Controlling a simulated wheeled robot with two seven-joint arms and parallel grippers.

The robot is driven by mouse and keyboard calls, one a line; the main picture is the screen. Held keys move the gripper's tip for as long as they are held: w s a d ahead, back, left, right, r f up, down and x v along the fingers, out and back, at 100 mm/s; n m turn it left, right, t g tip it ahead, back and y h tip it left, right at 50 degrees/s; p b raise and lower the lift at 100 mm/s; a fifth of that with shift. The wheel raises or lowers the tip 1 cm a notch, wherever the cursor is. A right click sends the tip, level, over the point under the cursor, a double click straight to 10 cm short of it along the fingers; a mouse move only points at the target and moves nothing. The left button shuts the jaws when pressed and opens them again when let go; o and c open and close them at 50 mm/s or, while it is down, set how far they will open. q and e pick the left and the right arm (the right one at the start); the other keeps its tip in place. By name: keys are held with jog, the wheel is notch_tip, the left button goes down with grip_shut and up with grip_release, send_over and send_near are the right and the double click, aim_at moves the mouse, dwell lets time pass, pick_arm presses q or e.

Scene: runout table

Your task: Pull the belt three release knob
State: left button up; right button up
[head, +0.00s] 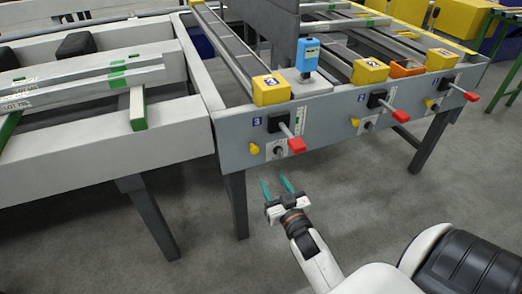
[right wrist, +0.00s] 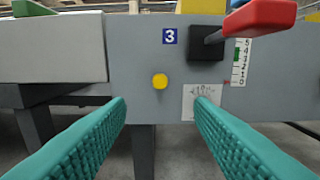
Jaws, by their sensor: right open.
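The yellow knob (head: 254,149) sits on the grey front panel under the blue "3" label, at the left end of the panel. In the right wrist view the same round yellow knob (right wrist: 160,81) shows in full, centred left to right and slightly above the fingertips. My right gripper (head: 276,184) is open and empty, in front of and below the panel. Its two teal fingers (right wrist: 160,106) stand on either side of the knob's line, apart from it. My left gripper is not in view.
A lever with a red handle (head: 296,145) juts out from a black box (head: 278,122) right of the knob; the red handle (right wrist: 260,17) is above right in the wrist view. Similar stations continue rightward.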

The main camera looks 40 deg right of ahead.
jog(key=s+a+f+n+g+y+p, duration=0.2)
jog(key=s+a+f+n+g+p, duration=0.1)
jog(key=s+a+f+g, duration=0.6)
jog(key=s+a+f+n+g+y+p, duration=0.25)
jog(key=s+a+f+g, duration=0.3)
jog(key=s+f, duration=0.6)
pick_arm(q)
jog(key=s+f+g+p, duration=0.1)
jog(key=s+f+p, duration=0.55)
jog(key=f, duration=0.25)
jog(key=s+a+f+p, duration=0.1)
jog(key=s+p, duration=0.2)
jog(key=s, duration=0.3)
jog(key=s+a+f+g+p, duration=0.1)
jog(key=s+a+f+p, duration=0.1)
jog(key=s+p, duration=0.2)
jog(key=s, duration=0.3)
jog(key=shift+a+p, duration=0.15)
jog(key=shift+p, duration=0.15)
pick_arm(e)
jog(key=s+d+f+g, duration=0.1)
jog(key=s+d+f, duration=0.1)
jog(key=s, duration=0.7)
jog(key=s+d+f+g, duration=0.1)
jog(key=s+f, duration=0.3)
jog(key=s, duration=0.5)
jog(key=shift+d+f, duration=0.4)
